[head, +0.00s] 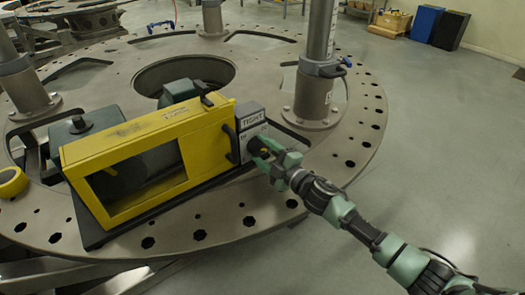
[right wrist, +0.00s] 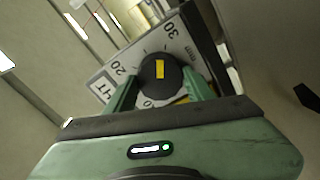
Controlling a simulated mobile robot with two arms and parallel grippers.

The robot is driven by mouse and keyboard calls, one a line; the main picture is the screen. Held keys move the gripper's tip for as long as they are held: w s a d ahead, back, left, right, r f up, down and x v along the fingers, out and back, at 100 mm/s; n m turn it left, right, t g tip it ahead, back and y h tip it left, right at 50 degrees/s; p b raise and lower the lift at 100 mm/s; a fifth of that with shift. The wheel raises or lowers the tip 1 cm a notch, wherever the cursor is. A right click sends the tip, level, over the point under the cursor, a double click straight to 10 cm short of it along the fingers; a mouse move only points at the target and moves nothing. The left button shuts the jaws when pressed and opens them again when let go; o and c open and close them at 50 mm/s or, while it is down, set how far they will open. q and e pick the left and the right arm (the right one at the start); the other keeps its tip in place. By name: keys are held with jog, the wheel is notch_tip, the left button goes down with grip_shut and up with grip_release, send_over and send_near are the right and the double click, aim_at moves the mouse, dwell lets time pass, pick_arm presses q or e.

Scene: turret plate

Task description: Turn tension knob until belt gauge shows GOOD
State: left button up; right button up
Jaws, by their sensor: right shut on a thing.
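The yellow-guarded belt unit (head: 140,140) stands on the round metal turret plate (head: 215,228). At its right end is a grey gauge box (head: 250,113) with a label that looks like TIGHT. Below it, my right gripper (head: 263,152) is shut on the tension knob, which it mostly hides in the head view. In the right wrist view the black knob (right wrist: 158,75) sits between the two green fingers (right wrist: 160,88). The knob has a yellow mark, and the dial plate (right wrist: 178,42) around it shows 20, 30 and mm. My left gripper is not in view.
A grey post (head: 316,70) rises from the plate just behind and right of the gauge box. A yellow tape roll (head: 12,182) lies at the left edge. A large round opening (head: 185,72) is behind the unit. Open floor (head: 430,130) lies to the right.

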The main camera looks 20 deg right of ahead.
jog(key=n, duration=0.6)
jog(key=shift+f, duration=0.1)
dwell(0.5)
jog(key=o, duration=1.4)
jog(key=shift+c, duration=0.2)
jog(key=b+v, duration=0.1)
jog(key=v, duration=0.6)
jog(key=shift+s+d, duration=0.1)
jog(key=shift+s, duration=0.35)
